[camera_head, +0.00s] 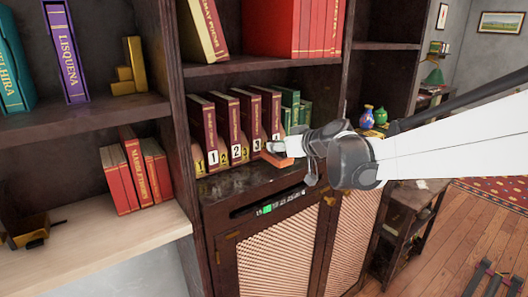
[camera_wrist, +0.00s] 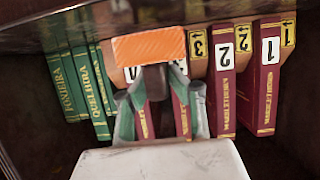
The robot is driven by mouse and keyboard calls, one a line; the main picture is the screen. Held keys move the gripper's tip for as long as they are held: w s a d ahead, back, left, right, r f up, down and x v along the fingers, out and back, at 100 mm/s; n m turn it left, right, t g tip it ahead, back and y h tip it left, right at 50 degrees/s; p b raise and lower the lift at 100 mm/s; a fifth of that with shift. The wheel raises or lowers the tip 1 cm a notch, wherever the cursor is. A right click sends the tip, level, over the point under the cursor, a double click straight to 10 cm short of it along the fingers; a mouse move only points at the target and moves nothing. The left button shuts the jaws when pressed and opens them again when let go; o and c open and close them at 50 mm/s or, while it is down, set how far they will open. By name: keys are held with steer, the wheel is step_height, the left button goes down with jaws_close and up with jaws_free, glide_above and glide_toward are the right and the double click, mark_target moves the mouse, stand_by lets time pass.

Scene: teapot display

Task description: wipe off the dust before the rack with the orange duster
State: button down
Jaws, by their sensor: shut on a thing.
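The orange duster (camera_head: 275,158) is at the right end of the shelf, in front of the numbered rack (camera_head: 199,161). My gripper (camera_head: 283,147) is shut on the duster. In the wrist view, the orange duster (camera_wrist: 148,47) shows as a flat block beyond my gripper's fingers (camera_wrist: 150,85). The rack holds dark red books with white number labels and appears upside down in the wrist view. Dark, blotchy dust (camera_head: 238,182) shows on the shelf before the rack, left of the duster. I cannot tell whether the duster touches the shelf.
Green books (camera_head: 291,105) stand right of the red ones. A shelf board (camera_head: 250,66) runs above the rack, and an upright panel (camera_head: 345,85) stands to the right. A small blue vase (camera_head: 380,116) is beyond it. A slot with a green light (camera_head: 266,209) lies below the shelf.

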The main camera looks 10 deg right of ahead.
steer(key=shift+s+a+r, duration=0.25)
steer(key=shift+r, duration=0.4)
steer(key=shift+w+d+r+p, duration=0.15)
steer(key=shift+w+r+p, duration=0.05)
steer(key=shift+r+p, duration=0.5)
steer(key=shift+s+r+p, duration=0.15)
steer(key=shift+r+p, duration=0.35)
steer(key=shift+r, duration=0.25)
steer(key=shift+r+p, duration=0.45)
steer(key=shift+r, duration=0.4)
